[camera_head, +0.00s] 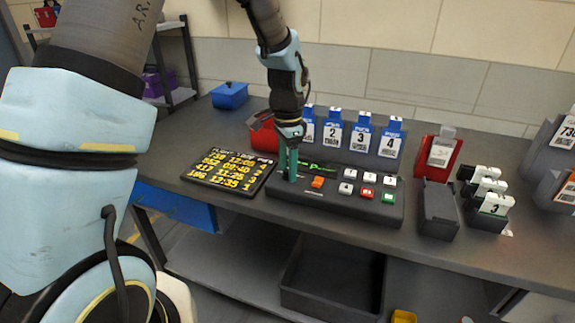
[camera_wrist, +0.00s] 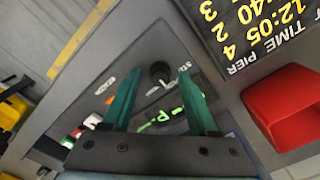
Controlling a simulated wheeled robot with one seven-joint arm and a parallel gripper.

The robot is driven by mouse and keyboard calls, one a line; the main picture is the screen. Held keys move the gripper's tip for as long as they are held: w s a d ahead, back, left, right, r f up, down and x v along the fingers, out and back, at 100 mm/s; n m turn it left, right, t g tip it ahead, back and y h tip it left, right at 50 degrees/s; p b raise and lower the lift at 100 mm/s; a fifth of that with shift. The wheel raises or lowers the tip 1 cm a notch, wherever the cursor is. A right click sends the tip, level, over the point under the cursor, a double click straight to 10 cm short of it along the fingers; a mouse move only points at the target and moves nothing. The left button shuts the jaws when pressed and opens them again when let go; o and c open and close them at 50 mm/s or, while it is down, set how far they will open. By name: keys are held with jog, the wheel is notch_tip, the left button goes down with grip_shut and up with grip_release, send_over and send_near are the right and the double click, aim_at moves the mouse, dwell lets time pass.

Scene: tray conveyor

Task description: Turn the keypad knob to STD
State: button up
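The dark keypad console (camera_head: 335,205) lies on the bench, with an orange key (camera_head: 317,182), several white keys, and red and green keys. My gripper (camera_head: 288,176) points down over its left end and hides the knob in the head view. In the wrist view, my gripper (camera_wrist: 158,72) has its two green fingers apart. The black knob (camera_wrist: 160,72) shows between the fingertips, with a visible gap on each side. Small white lettering sits near the knob, too blurred to read surely, so its setting cannot be told. Green display text glows on the console.
A board with yellow times (camera_head: 230,168) lies left of the console. A red bin (camera_head: 262,134) stands behind my gripper. Blue numbered tags (camera_head: 361,137) stand behind the console. A red holder (camera_head: 438,155) and a dark box (camera_head: 438,210) stand to the right.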

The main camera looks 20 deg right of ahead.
grip_shut()
jog(key=shift+n, duration=0.3)
dwell(0.3)
jog(key=n, duration=0.4)
jog(key=shift+n+p, duration=0.3)
jog(key=shift+n, duration=1.9)
jog(key=shift+o, duration=0.6)
grip_release()
